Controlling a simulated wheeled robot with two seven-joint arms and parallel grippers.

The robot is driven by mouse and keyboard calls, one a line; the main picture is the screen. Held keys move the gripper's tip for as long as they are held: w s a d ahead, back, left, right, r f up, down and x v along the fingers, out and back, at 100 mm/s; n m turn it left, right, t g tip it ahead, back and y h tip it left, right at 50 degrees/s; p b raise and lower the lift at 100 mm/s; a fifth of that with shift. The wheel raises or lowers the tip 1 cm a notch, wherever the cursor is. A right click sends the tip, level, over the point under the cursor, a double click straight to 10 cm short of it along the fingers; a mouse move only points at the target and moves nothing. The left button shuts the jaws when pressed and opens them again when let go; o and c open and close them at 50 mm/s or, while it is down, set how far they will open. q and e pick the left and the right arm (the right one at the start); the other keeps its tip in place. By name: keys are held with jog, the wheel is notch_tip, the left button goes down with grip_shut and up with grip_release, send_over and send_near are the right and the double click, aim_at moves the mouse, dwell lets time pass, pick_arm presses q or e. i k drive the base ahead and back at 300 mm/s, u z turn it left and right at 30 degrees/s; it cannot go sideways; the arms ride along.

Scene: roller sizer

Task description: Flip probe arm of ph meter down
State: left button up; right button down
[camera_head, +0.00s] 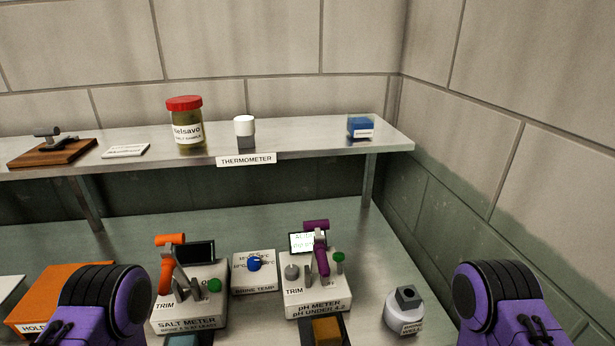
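The pH meter (317,303) is a white box on the bench in the lower middle, labelled "pH METER" and "TRIM". Its purple probe arm (322,258) stands raised, with a purple crosspiece at the top in front of the small lit screen (300,243). A grey knob (291,272) is left of the arm and a green knob (339,256) is right of it. My two purple and black arms show at the lower left and lower right corners, apart from the meter. Neither gripper's fingers can be seen.
The salt meter (188,312) with a raised orange arm (168,262) stands to the left. The brine temp box (254,280) sits between the meters. A white round brine well (404,314) is at right. A shelf (290,150) spans the back above the bench.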

aim_at(320, 264)
jog(key=k, duration=1.25)
jog(key=u, duration=0.45)
jog(key=i, duration=0.5)
jog(key=z, duration=0.25)
